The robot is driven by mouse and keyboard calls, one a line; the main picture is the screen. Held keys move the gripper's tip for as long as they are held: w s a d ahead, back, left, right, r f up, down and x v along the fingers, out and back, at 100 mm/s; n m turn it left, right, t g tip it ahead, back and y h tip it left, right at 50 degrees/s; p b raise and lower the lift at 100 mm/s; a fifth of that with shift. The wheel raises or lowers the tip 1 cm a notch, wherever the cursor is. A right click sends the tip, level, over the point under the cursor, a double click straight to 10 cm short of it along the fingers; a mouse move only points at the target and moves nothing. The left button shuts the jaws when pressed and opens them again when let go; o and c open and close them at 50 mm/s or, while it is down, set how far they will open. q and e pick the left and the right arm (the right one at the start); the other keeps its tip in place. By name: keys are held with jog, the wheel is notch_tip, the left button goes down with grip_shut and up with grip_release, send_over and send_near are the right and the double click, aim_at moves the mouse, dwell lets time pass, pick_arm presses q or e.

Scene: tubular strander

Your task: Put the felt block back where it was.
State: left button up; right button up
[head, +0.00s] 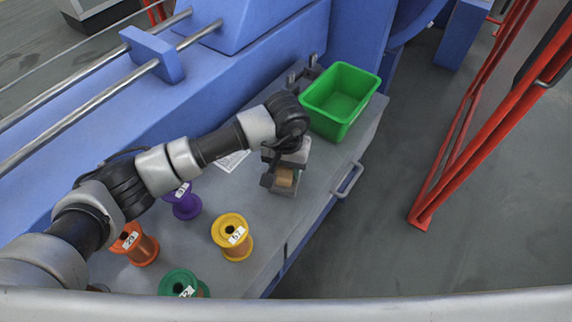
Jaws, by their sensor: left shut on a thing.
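The felt block (285,176) is a small tan-brown block in the head view, right of the picture's middle. My left gripper (281,182) reaches over the grey bench top from the left and is shut on the block, near the bench's right edge. The gripper's fingers and wrist hide part of the block. I cannot tell whether the block touches the bench top or is held just above it. My right gripper is not in view.
A green bin (341,97) stands just behind the gripper. A yellow spool (232,237), a purple spool (183,202), an orange spool (135,244) and a green spool (182,285) stand on the bench (262,214). A red frame (470,120) stands on the floor at right.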

pick_arm(q)
jog(key=o, duration=0.9)
jog(key=shift+r, duration=0.15)
jog(key=shift+w+r, duration=0.1)
jog(key=shift+r, duration=0.5)
notch_tip(320, 180, up, 11)
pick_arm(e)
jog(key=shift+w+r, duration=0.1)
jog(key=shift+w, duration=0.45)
pick_arm(q)
jog(key=shift+f, duration=0.15)
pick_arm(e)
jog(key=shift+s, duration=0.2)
